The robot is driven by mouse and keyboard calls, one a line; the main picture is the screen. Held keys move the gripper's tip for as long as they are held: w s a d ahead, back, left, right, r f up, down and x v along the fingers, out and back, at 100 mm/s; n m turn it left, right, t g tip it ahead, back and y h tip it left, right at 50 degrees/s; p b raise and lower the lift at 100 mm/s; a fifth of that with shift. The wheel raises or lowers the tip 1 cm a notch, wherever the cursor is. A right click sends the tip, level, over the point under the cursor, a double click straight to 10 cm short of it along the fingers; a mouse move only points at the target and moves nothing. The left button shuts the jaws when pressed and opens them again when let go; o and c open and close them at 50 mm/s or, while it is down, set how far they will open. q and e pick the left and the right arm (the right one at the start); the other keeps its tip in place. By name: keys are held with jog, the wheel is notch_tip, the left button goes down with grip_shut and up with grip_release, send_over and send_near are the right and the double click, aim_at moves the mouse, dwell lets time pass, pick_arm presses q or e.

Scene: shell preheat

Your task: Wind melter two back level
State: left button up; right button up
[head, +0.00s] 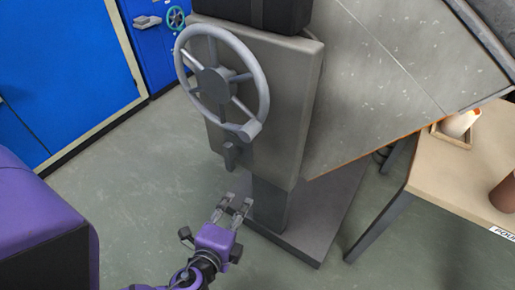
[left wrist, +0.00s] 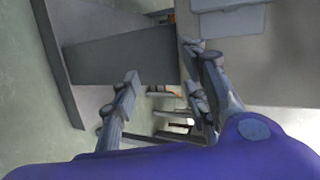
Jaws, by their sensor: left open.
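The melter (head: 300,100) is a grey box on a pedestal, with a large slanted panel (head: 400,70) at its right. A grey spoked handwheel (head: 215,84) is on its front face, with a knob (head: 249,130) on the rim at the lower right. A small lever or catch (head: 231,155) sits below the wheel. My left gripper (head: 233,205) is open and empty, below the wheel and in front of the pedestal, apart from both. In the left wrist view its spread fingers (left wrist: 165,95) show with nothing between them. My right gripper is not in view.
A wooden table (head: 430,185) stands at the right, holding a tray with a white object (head: 459,124) and a brown cylinder (head: 504,193). A blue cabinet (head: 60,70) is at the back left. The pedestal's base plate (head: 315,225) spreads over the floor. Green floor (head: 130,190) is clear at left.

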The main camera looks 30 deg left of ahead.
aim_at(251, 127)
pick_arm(q)
jog(key=w+r+m+t+y+b, duration=0.1)
jog(key=w+r+m+t+b, duration=0.4)
jog(key=w, duration=0.1)
jog(key=s+r+m+t, duration=0.1)
jog(key=r+m+t, duration=0.1)
jog(key=r, duration=0.3)
jog(key=s+d+r+m+t, duration=0.1)
jog(key=s+r+m+t, duration=0.1)
jog(key=r, duration=0.4)
jog(key=s+d+r+m+t+y+b, duration=0.1)
jog(key=r+m+t, duration=0.2)
jog(key=r+m, duration=0.1)
jog(key=shift+s+d+r+m+t, duration=0.15)
jog(key=shift+s+r+m+t, duration=0.05)
jog(key=shift+r, duration=0.2)
jog(key=shift+s+d+r+m+t, duration=0.1)
jog(key=shift+s+r+m+t, duration=0.1)
jog(key=shift+r, duration=0.15)
jog(key=x, duration=0.7)
jog(key=shift+w+a+p, duration=0.1)
jog(key=shift+w+p, duration=0.25)
jog(key=shift+p, duration=0.05)
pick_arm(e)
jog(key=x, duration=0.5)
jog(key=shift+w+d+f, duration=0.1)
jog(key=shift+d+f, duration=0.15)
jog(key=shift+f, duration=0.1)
pick_arm(q)
jog(key=shift+c, duration=0.5)
